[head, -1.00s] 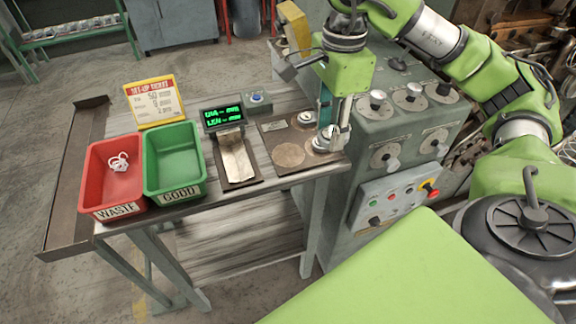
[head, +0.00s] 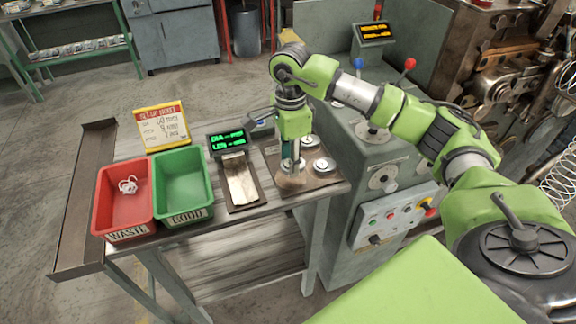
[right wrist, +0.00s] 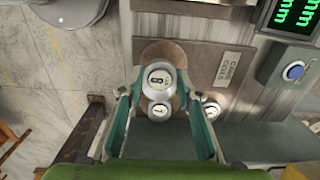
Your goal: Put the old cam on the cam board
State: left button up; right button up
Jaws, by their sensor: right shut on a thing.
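The cam board (head: 272,151) is a brown plate at the right end of the bench. My right gripper (head: 292,165) points down over its front left part, with its fingers closed around a silver round cam. In the right wrist view this cam (right wrist: 158,79) carries a knob marked 8 and sits between the fingertips of the right gripper (right wrist: 160,85). A tan round patch of the board shows beside it. I cannot tell whether the cam touches the board. Two other cams, one behind (head: 310,141) and one to the right (head: 324,166), stand on the board. My left gripper is not in view.
A narrow tray (head: 263,197), a green-lit display (head: 228,141), a green GOOD bin (head: 208,190) and a red WASTE bin (head: 103,200) holding a white coil stand left of the board. The grey machine (head: 345,235) with knobs rises close on the right.

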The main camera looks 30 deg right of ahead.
aim_at(288, 178)
jog(key=f+p, duration=0.1)
jog(key=f, duration=0.2)
jog(key=shift+w+a+p, duration=0.1)
jog(key=shift+w+p, duration=0.25)
jog(key=shift+p, duration=0.05)
jog(key=shift+f, duration=0.5)
jog(key=shift+f, duration=0.1)
jog(key=o, duration=1.2)
jog(key=shift+o, duration=0.2)
